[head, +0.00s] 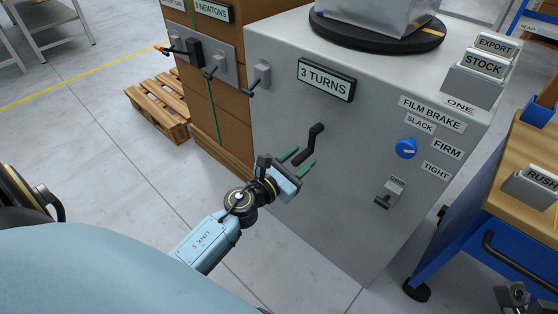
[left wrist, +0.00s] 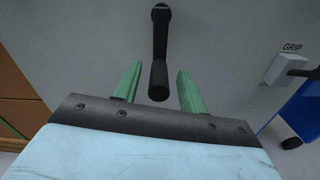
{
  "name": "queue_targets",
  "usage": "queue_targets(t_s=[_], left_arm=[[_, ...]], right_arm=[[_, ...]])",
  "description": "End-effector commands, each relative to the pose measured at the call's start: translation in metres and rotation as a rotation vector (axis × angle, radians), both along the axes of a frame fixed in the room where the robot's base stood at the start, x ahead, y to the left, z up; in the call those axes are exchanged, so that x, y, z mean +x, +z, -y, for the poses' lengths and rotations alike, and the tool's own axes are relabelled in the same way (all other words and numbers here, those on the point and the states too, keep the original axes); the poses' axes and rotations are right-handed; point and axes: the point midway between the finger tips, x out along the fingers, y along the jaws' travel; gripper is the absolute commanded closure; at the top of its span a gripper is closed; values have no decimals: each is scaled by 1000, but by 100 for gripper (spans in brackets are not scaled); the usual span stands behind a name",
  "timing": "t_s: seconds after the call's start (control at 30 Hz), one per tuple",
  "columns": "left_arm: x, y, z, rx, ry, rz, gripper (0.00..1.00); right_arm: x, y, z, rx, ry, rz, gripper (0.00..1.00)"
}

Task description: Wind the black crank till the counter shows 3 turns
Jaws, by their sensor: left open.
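The black crank (head: 314,136) is on the front of the grey machine, its arm pointing down from its hub. The dark-framed counter (head: 326,80) above it reads 3 TURNS. My left gripper (head: 305,156) is at the crank handle, its green fingers apart. In the left wrist view the crank handle (left wrist: 158,80) lies between the open fingers (left wrist: 160,70), with a gap on each side. My right gripper (head: 515,296) seems to show only in part at the bottom right corner; its fingers are unclear.
The grey machine (head: 280,120) carries a blue FILM BRAKE knob (head: 405,148) and a small GRIP lever (head: 388,194) to the right of the crank. A blue workbench (head: 480,240) stands at the right. A wooden pallet (head: 158,108) lies at the left, with open floor before it.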

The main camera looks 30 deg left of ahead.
Motion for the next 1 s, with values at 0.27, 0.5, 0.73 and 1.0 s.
queue_targets(t_s=[0.27,0.5,0.73,1.0], left_arm=[[-60,-2,-9,-2,1,-2,59],[-99,0,-16,-2,1,-1,59],[-112,1,-18,1,-1,1,59],[-111,1,-18,2,-1,2,59]], right_arm=[[-10,-3,3,23,1,72,100],[-10,-1,3,21,1,67,100],[-9,-1,2,19,0,61,100],[-9,-1,2,19,0,60,100]])
